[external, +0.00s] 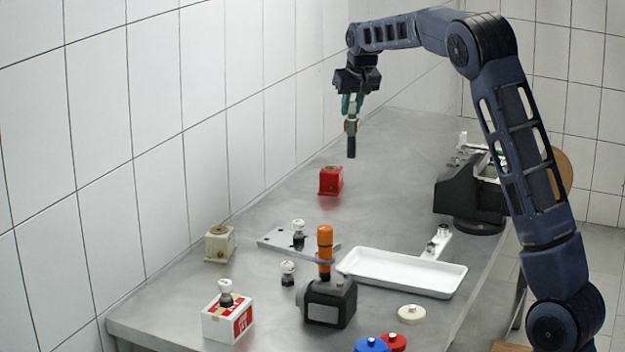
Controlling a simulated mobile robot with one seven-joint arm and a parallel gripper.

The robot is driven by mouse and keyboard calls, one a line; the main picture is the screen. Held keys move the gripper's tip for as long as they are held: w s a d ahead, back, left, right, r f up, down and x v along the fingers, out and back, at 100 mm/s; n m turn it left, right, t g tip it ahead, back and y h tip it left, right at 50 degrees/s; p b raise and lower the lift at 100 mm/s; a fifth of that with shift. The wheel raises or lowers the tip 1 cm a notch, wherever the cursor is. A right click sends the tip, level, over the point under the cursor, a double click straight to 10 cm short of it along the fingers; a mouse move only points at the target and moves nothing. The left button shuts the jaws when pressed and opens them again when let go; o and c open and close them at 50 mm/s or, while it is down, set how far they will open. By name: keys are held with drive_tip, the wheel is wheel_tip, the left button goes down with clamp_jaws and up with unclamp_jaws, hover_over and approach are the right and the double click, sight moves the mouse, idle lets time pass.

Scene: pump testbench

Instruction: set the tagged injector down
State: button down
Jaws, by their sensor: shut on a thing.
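My gripper (352,104), with green fingers, is shut on an upright injector (351,142) and holds it above the far part of the bench. The injector has a dark lower end and a lighter, brownish upper part; no tag can be made out clearly at this size. Its lower end hangs clear of the metal bench top (270,205), above and slightly behind a red block (331,180) in the picture. Its upper end is hidden between the fingers.
A white tray (452,284) lies empty at centre right. Near it stand an orange-handled tool (325,240) in a black block (330,302), a beige block (219,243), a red-and-white box (215,322) and a black vice-like fixture (470,195). The bench's far end is clear.

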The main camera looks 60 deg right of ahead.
drive_tip(key=w+a+n+y, duration=0.15)
drive_tip(key=w+a, duration=0.35)
drive_tip(key=a, duration=1)
drive_tip(key=w+a+n+t, duration=0.1)
drive_tip(key=w+a+n, duration=0.3)
drive_tip(key=a, duration=1.1)
drive_tip(key=w+a+n+y, duration=0.1)
drive_tip(key=w+a, duration=0.5)
drive_tip(key=a, duration=0.8)
wheel_tip(320, 180, down, 20)
drive_tip(key=shift+a+r, duration=0.15)
drive_tip(key=c, duration=1.3)
unclamp_jaws()
drive_tip(key=shift+o, duration=0.2)
